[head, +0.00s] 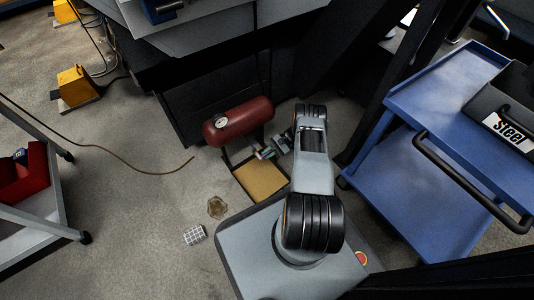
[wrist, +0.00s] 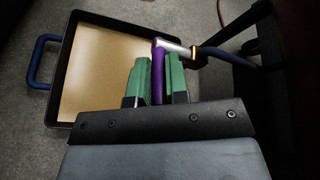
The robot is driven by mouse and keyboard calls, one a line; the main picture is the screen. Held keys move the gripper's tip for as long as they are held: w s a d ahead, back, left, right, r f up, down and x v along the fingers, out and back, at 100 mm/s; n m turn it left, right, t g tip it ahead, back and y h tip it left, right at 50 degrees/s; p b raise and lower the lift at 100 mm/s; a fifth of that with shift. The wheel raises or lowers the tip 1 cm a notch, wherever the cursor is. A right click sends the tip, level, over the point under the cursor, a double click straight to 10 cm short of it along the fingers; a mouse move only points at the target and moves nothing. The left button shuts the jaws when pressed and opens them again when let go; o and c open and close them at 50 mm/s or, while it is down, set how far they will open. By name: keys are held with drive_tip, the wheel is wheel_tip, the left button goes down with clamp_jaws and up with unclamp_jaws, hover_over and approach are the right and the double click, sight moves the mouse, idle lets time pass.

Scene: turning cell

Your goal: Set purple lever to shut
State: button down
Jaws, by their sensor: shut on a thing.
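The purple lever (wrist: 158,72) stands between the two green fingers of my gripper (wrist: 162,66) in the wrist view. My gripper is shut on it. The lever's upper end meets a silver pipe piece (wrist: 174,46) that runs right to a brass fitting (wrist: 193,52). The lower part of the lever is hidden by my gripper body. In the head view my gripper (head: 265,152) is just below the dark red tank (head: 238,121); the lever is too small to make out there.
A shallow tray (wrist: 70,60) with a tan inside and a blue handle lies on the floor below the lever. It also shows in the head view (head: 284,192). A blue cart (head: 420,185) stands close on the right. A brown hose (head: 120,160) lies on open floor at left.

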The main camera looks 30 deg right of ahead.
drive_tip(key=shift+f+y, duration=0.3)
drive_tip(key=shift+y, duration=0.45)
drive_tip(key=shift+f+y, duration=0.25)
drive_tip(key=shift+y, duration=0.5)
drive_tip(key=c, duration=1.1)
unclamp_jaws()
